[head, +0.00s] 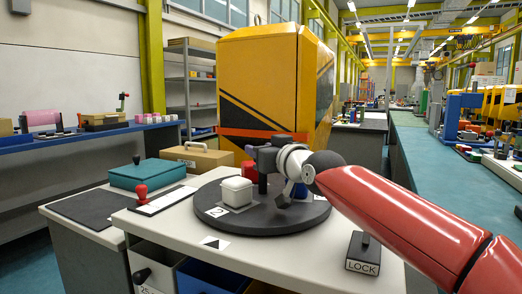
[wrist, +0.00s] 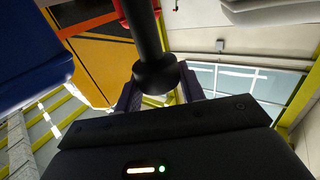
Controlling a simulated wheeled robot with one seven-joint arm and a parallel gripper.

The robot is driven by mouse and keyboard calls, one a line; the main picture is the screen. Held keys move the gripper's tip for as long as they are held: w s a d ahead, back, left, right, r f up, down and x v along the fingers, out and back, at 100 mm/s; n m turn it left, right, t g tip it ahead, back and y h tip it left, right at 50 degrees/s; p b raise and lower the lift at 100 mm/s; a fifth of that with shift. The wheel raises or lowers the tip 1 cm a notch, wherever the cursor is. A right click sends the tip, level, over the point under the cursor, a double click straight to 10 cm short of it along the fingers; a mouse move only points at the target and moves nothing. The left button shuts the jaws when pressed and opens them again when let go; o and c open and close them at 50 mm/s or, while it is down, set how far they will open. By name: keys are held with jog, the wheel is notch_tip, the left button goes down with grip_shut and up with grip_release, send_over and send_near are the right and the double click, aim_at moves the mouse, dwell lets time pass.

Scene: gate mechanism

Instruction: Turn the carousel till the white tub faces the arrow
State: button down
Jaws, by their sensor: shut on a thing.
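The carousel (head: 290,221) is a dark round disc on the pale table. The white tub (head: 237,190) stands on its left part, on a grey pad, with a label "2" (head: 215,212) near the rim. The arrow (head: 213,243) is a black triangle on a white card on the table, just in front of the disc's left front rim and below the label. My gripper (head: 263,160) is shut on a dark upright post (wrist: 150,40) with a wide round collar, over the disc. The wrist view shows the post between the fingers. My arm hides the disc's right rear.
A red piece (head: 250,171) shows behind the post. A block marked LOCK (head: 363,252) stands at the table's right front.

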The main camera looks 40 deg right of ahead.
jog(key=c, duration=0.9)
grip_release()
jog(key=shift+s, duration=0.1)
jog(key=s, duration=0.2)
jog(key=s+a+b, duration=0.1)
jog(key=s, duration=0.4)
jog(key=shift+s+a, duration=0.25)
jog(key=shift+o, duration=0.2)
